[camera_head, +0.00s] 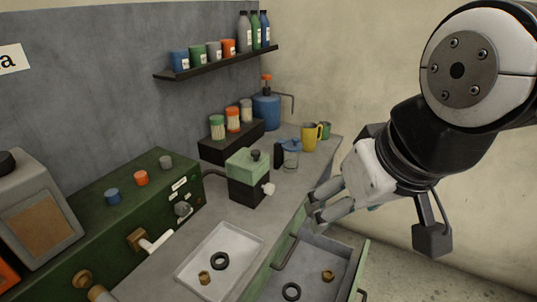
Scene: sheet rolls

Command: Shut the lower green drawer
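The pulled-out green drawer (362,262) is at the bottom of the view, below the grey worktop. Another bar handle (286,253) sits on the green cabinet face above the drawer. My gripper (313,208) is above and behind the drawer front, near the worktop edge, apart from the drawer. Its fingers are spread with nothing visible between them.
A white tray (241,239) with a ring and a nut lies on the worktop. A green box (249,161) with a black base, a jug (291,153) and a yellow mug (309,137) stand behind. Bare floor (410,264) lies right of the drawer.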

